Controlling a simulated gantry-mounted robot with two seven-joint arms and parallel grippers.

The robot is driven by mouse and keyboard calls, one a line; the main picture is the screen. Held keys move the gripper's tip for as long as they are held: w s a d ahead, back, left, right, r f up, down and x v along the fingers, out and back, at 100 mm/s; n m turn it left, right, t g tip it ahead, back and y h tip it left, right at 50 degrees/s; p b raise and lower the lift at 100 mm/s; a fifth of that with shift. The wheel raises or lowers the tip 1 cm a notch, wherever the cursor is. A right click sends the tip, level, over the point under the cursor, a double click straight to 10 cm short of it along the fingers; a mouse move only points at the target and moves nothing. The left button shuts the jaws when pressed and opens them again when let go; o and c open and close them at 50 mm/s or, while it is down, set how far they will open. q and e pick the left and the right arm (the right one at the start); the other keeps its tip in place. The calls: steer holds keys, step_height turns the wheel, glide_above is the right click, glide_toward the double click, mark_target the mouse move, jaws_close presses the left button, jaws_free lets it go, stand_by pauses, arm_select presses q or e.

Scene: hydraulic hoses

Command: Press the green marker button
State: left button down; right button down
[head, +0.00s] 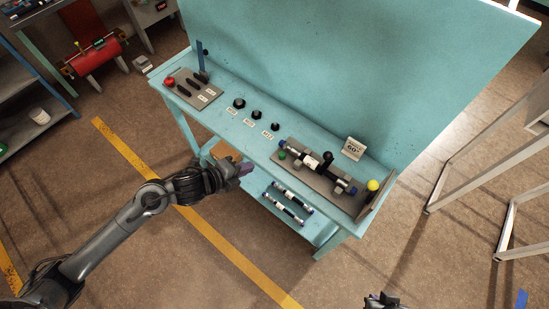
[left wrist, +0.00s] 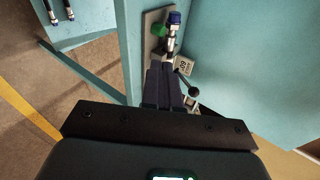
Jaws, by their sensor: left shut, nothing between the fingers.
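The green marker button (head: 282,155) sits at the left end of a grey plate on the turquoise bench. In the left wrist view the green button (left wrist: 158,31) shows just beyond my fingertips, beside a blue-capped fitting (left wrist: 175,18). My left gripper (head: 246,169) is shut and empty. It is in front of the bench edge, left of the button and apart from it in the head view. In the left wrist view its closed fingers (left wrist: 163,84) point toward the plate. My right gripper (head: 382,301) barely shows at the bottom edge; its fingers cannot be made out.
A hose assembly (head: 315,164) with a black knob and a yellow knob (head: 373,185) lies on the plate. A red button (head: 169,81) is on the left panel. Several black knobs (head: 256,115) line the bench. Hoses (head: 286,203) lie on the lower shelf. A turquoise back panel rises behind.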

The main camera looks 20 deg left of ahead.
arm_select(q)
steer(key=shift+w+f, duration=0.1)
steer(key=b, duration=0.2)
glide_toward(280, 156)
steer(key=x, duration=0.6)
steer(key=shift+w+d+f, duration=0.1)
steer(key=shift+w+d, duration=0.1)
steer(key=shift+w, duration=0.1)
steer(key=shift+f, duration=0.1)
steer(key=shift+f, duration=0.1)
